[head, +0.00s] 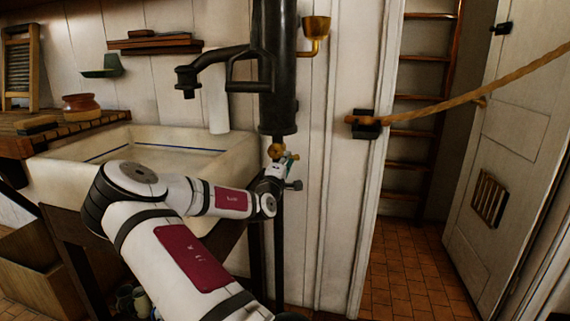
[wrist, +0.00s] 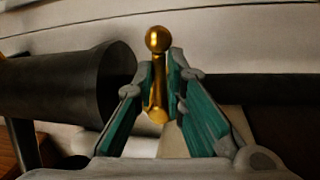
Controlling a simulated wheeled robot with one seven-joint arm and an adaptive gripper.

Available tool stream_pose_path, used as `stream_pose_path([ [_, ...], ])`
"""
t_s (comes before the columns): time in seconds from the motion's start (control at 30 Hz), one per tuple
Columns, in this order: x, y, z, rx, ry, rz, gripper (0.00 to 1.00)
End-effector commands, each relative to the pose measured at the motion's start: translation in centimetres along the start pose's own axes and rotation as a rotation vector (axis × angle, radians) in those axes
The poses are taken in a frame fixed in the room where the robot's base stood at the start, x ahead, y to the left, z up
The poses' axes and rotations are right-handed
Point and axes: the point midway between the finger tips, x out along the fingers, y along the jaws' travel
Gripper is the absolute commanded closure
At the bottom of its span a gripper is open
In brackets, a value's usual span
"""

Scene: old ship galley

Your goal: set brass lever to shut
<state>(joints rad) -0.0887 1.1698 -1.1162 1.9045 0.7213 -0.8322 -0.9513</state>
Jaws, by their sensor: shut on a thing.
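The brass lever (wrist: 158,40) has a round knob and a short stem, and it stands between my fingers in the wrist view. My gripper (wrist: 161,78), with teal finger pads, is shut on its stem, and the knob sticks out past the fingertips. In the head view the lever (head: 276,150) shows as a small brass spot just under the dark pump (head: 278,100). My gripper (head: 288,161) is right beside it, partly hidden by my wrist. The angle of the lever is hard to tell from the head view.
A pale stone sink (head: 210,165) stands left of the pump, with a black spout (head: 205,66) above it. A brass cup (head: 316,27) sits high on the pump. A rope (head: 470,95) crosses the doorway at right.

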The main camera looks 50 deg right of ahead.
Motion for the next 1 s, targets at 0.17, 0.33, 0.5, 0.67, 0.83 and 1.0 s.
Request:
stream_pose_path([
  [0.17, -0.13, -0.08, 0.03, -0.083, 0.015, -0.007, 1.00],
  [0.33, -0.09, 0.13, 0.04, -0.122, 0.023, -0.006, 1.00],
  [0.5, -0.05, 0.23, 0.06, -0.137, 0.026, -0.005, 1.00],
  [0.67, -0.03, 0.30, 0.08, -0.138, 0.025, -0.004, 1.00],
  [0.83, 0.00, 0.36, 0.11, -0.137, 0.025, -0.003, 1.00],
  [1.0, 0.05, 0.47, 0.11, -0.135, 0.025, -0.001, 0.70],
])
